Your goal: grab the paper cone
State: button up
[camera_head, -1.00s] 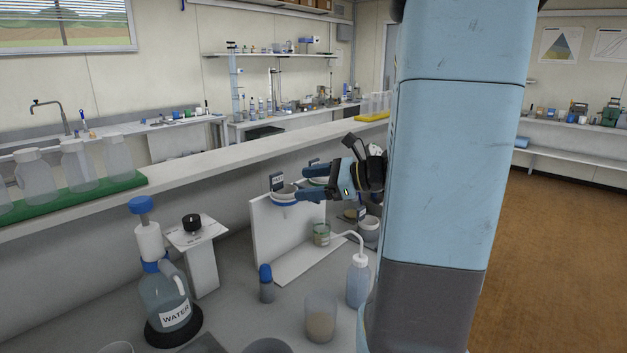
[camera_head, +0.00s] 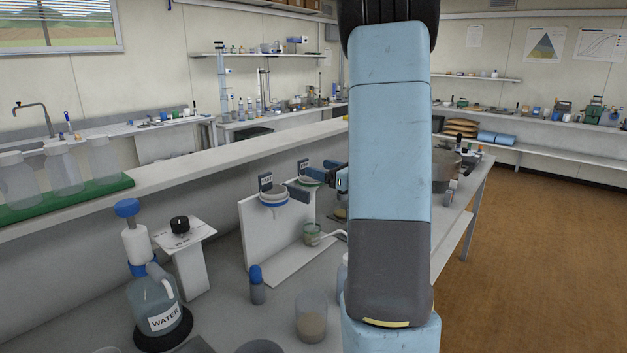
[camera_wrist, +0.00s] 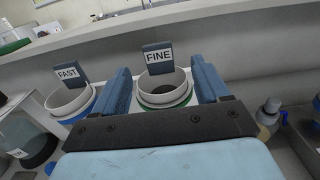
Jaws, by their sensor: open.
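Two white paper cones sit in ring holders on a white stand (camera_head: 262,235). One cone (camera_wrist: 70,101) has a blue ring and a FAST label. The other cone (camera_wrist: 165,88) has a green ring and a FINE label. They show in the head view as the FAST cone (camera_head: 273,197) and, behind it, the FINE cone (camera_head: 311,179). My gripper (camera_wrist: 163,76) is open and empty, with one blue finger on each side of the FINE cone in the wrist view. I cannot tell if the fingers touch it. My arm hides much of the gripper (camera_head: 313,180) in the head view.
A WATER jug (camera_head: 155,304), a blue-capped bottle (camera_head: 257,286) and a clear beaker (camera_head: 311,316) stand on the near bench. A small green jar (camera_head: 312,234) stands on the stand's base. A raised ledge (camera_head: 220,155) runs behind the stand.

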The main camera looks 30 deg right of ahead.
aim_at(305, 164)
jog(key=shift+x, duration=3.15)
jog(key=shift+f, duration=0.2)
jog(key=c, duration=1.2)
jog(key=shift+o, duration=0.2)
jog(key=shift+r, duration=0.1)
